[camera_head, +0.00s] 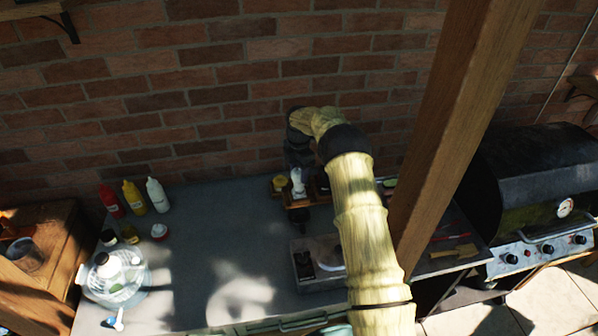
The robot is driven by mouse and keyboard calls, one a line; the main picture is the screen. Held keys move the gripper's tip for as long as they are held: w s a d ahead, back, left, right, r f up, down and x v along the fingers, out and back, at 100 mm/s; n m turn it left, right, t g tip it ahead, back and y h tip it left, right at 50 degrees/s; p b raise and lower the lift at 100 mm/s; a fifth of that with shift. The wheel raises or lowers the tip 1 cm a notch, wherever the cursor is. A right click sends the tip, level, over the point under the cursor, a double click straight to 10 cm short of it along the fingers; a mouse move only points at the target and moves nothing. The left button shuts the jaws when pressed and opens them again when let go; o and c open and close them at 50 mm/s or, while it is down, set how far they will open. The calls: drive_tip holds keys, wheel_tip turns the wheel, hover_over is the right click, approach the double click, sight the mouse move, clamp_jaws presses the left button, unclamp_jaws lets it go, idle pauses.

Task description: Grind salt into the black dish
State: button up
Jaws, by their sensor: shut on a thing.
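My gripper (298,172) points down near the brick wall, at the back of the grey counter. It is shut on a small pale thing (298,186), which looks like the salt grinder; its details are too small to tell. A dark shape (300,215) shows just below it and may be the black dish, but I cannot tell for sure. My own sleeved arm covers the area to the right of the gripper.
A wooden tray (318,201) with small items is around the gripper. Red (111,201), yellow (133,197) and white (157,195) bottles stand left. A glass dome (113,279) is at front left. A wooden post (455,120) and grill (535,185) are right. The counter's left middle is mostly clear.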

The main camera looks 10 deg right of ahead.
drive_tip(key=m, duration=0.4)
drive_tip(key=shift+m, duration=0.3)
drive_tip(key=o, duration=0.9)
drive_tip(key=shift+o, duration=0.2)
drive_tip(key=shift+r, duration=0.1)
drive_tip(key=shift+r+p, duration=1.9)
drive_tip(key=shift+r, duration=1.5)
